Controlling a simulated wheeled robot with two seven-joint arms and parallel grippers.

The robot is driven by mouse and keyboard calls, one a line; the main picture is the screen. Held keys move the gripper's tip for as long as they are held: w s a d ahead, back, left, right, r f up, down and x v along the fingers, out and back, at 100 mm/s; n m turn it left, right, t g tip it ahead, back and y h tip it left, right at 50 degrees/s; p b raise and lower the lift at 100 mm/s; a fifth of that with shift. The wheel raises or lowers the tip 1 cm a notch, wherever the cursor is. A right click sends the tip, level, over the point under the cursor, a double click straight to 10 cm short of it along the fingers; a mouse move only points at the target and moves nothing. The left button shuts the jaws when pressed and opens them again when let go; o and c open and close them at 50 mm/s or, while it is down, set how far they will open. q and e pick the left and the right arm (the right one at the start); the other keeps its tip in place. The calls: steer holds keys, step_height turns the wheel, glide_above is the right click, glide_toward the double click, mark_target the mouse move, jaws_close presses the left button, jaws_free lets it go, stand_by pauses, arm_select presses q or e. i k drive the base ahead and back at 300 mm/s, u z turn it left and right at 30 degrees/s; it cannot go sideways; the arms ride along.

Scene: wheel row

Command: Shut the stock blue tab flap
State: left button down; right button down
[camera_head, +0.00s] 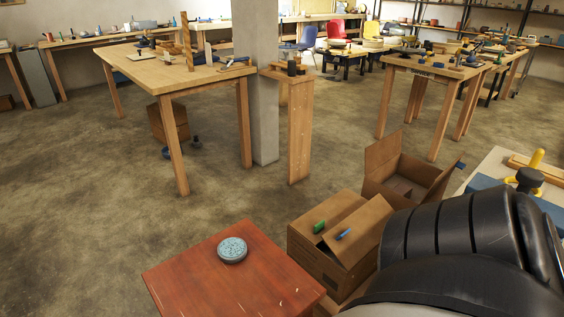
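A near cardboard box (315,262) stands right of the red table. Its left top flap carries a green tab (319,227), and its right top flap (362,228) carries a blue tab (343,234). No label tells which box is the stock one. Neither gripper is in view. A black segment of my arm covers the lower right and hides the near box's right side.
A red wooden table (205,285) with a round grey-blue tin (232,250) stands at the front. A workbench corner (490,172) with a yellow-handled tool (530,172) is at the right edge. A grey pillar (258,100) stands behind. The floor at left is open.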

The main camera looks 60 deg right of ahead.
mark_target(368, 226)
steer(key=u, duration=0.05)
steer(key=k, duration=0.85)
steer(key=z, duration=0.35)
